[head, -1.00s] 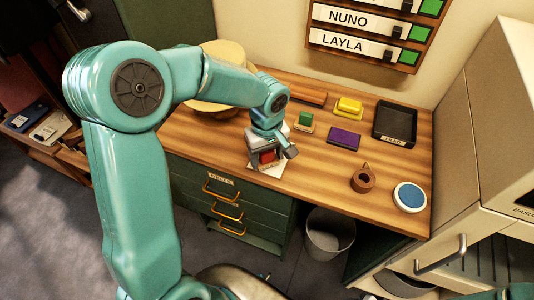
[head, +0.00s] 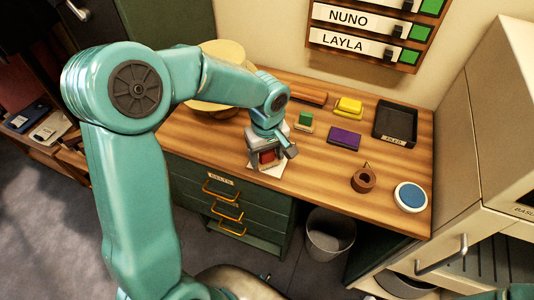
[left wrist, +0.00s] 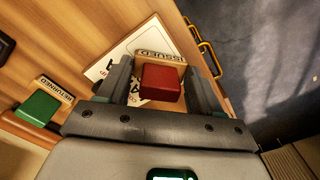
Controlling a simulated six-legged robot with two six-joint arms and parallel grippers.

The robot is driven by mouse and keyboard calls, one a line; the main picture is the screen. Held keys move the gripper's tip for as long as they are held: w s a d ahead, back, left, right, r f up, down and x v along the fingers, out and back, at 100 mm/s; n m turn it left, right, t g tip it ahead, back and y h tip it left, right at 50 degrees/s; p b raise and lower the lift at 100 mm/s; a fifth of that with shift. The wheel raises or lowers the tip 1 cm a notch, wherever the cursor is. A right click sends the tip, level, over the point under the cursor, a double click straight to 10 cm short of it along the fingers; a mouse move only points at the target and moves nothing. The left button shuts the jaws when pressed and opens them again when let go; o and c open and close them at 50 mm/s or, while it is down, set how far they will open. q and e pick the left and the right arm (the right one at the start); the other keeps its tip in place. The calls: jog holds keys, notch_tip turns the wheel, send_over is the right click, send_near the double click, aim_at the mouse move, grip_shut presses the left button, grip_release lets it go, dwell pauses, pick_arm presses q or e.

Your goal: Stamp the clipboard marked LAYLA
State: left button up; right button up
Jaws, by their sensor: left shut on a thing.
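My left gripper (head: 267,153) is shut on a red stamp (left wrist: 160,83) with a wooden label reading ISSUED. The stamp (head: 267,157) is over a white clipboard (head: 266,172) near the table's front edge. The clipboard also shows in the left wrist view (left wrist: 103,69), with large black letters partly hidden by the stamp and fingers, so its name cannot be read in full. I cannot tell whether the stamp touches it. The name LAYLA is on a wall board (head: 344,40). My right gripper is not in view.
A green stamp (head: 304,121) marked RETURNED, a purple pad (head: 344,136), a yellow object (head: 348,106) and a black tray (head: 396,122) stand farther back. A brown ring-shaped object (head: 363,179) and a blue round pad (head: 410,196) are to the right. A bin (head: 329,233) stands below.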

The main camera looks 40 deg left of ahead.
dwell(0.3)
pick_arm(q)
jog(key=shift+r+p, duration=0.7)
jog(key=shift+r, duration=0.2)
jog(key=shift+r+p, duration=1.7)
jog(key=shift+r, duration=0.95)
jog(key=shift+f, duration=0.1)
